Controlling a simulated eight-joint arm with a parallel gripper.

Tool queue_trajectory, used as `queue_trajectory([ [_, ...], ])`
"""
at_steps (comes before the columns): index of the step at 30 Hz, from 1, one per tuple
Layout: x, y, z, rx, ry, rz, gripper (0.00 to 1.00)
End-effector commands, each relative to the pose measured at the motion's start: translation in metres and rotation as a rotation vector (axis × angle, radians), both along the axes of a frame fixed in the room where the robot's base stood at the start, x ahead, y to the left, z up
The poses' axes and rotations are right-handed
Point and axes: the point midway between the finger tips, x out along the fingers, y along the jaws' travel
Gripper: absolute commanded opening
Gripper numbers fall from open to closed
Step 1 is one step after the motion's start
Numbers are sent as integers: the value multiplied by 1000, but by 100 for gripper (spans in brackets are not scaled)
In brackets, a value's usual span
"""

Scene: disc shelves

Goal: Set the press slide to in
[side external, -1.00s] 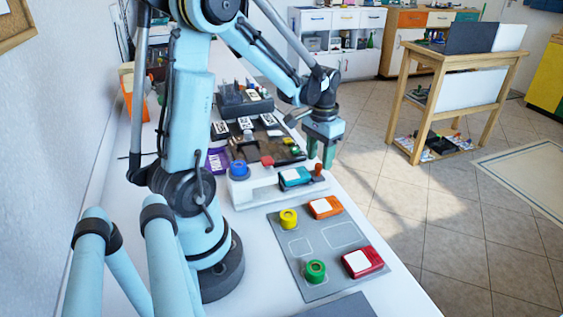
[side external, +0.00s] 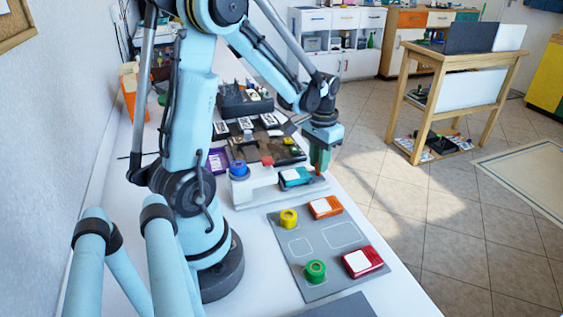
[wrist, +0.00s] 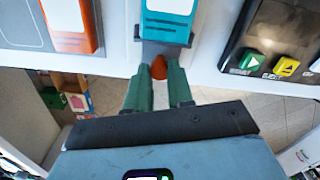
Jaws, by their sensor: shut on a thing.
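The white press (side external: 256,195) stands on the bench with a teal block (side external: 296,177) on its right part. The teal block also shows at the top of the wrist view (wrist: 167,20). The slide's rounded orange-brown knob (wrist: 159,68) sits at the outer end of the press, just beyond the teal block. My gripper (side external: 319,167) is down at that end, its green fingers shut on the knob. In the wrist view my gripper (wrist: 159,78) has one finger on each side of the knob. Most of the knob is hidden in the side view.
A grey mat (side external: 320,265) in front holds an orange block (side external: 325,207), a red block (side external: 362,262), a yellow disc (side external: 288,218) and a green disc (side external: 315,271). A blue disc (side external: 239,169) is on the press. A dark panel with buttons (wrist: 265,60) is nearby.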

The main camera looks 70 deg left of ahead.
Motion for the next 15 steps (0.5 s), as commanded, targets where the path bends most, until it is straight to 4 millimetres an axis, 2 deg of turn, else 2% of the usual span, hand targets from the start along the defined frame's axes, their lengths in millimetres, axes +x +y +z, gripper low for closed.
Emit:
queue_trajectory([
  [5,-5,0,0,0,0,1,0],
  [15,-64,1,1,2,2,4,0],
])
